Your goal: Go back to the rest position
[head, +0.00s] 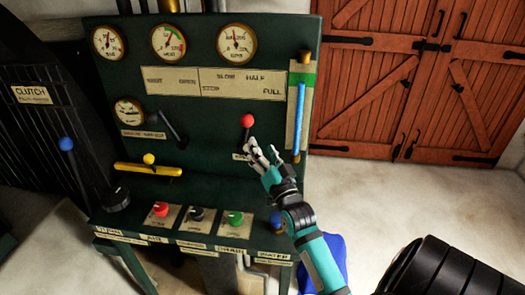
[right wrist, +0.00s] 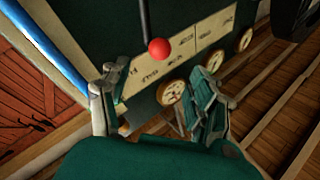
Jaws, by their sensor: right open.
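My right gripper (head: 262,154) is open in front of the dark green control panel (head: 200,100), just below and right of a red-knobbed lever (head: 247,121). In the right wrist view its fingers (right wrist: 160,100) stand wide apart with nothing between them. The red knob (right wrist: 159,49) shows beyond the fingertips there, and I see no grip on it. The lever's lower part is partly hidden behind the fingers in the head view. My left gripper is not in view.
The panel carries round gauges (head: 168,44), a yellow handle (head: 148,169), a blue sight tube (head: 299,118) and a shelf of knobs including a green one (head: 235,218). A blue-knobbed clutch lever (head: 67,144) stands left. Clear floor (head: 400,195) lies right, before wooden doors (head: 420,75).

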